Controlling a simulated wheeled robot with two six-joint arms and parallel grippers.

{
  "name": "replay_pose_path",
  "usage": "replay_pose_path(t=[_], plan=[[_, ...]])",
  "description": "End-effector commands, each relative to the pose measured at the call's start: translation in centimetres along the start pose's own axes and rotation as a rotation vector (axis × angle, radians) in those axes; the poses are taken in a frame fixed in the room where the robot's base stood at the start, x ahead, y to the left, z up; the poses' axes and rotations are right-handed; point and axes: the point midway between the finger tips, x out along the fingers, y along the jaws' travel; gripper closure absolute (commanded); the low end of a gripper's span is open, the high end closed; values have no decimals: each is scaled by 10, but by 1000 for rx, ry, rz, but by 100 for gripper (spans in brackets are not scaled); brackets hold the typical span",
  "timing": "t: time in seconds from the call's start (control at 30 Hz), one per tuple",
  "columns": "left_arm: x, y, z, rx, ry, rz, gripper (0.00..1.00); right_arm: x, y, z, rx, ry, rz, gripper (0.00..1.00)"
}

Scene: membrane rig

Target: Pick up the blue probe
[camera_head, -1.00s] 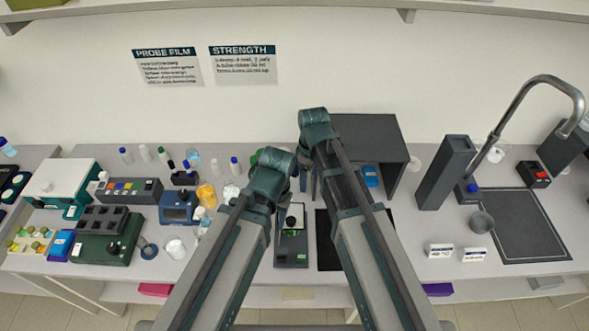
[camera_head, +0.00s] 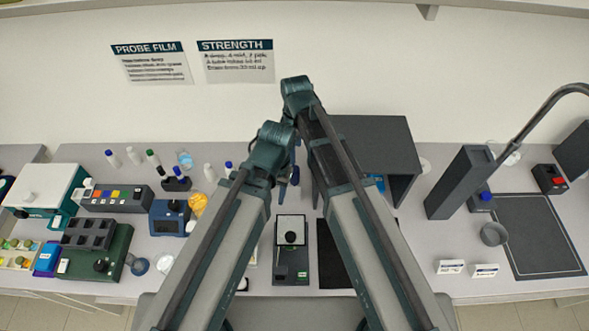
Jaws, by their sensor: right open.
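I cannot pick out the blue probe for sure. A small blue object (camera_head: 376,182) shows under the dark grey housing, partly hidden by my right arm. My right gripper (camera_head: 294,186) is open. It hangs down behind the two arms, left of the housing and above the counter by the back of a small dark device with a pale plate (camera_head: 291,229). Dark blue pieces show there, and I cannot tell whether one is the probe or a finger. My left arm ends beside it, and its jaws are hidden.
The dark grey housing (camera_head: 372,140) stands right of my arms, with a black mat (camera_head: 334,255) before it. Bottles, a blue device (camera_head: 170,218) and a green block (camera_head: 95,248) crowd the left. A tall dark box (camera_head: 460,182) and faucet stand right.

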Motion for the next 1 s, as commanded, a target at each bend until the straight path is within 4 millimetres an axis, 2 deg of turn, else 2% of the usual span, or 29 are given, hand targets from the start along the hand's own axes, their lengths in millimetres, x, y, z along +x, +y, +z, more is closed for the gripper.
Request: replay_pose_path(t=[0.27, 0.8, 1.0], plan=[[6, 1, 0, 1, 0, 0, 50, 7, 0, 0, 1, 0, 0, 23], [76, 7, -5, 0, 3, -1, 50, 76, 0, 0, 1, 0, 0, 23], [87, 8, -6, 0, 3, -1, 50, 88, 0, 0, 1, 0, 0, 23]])
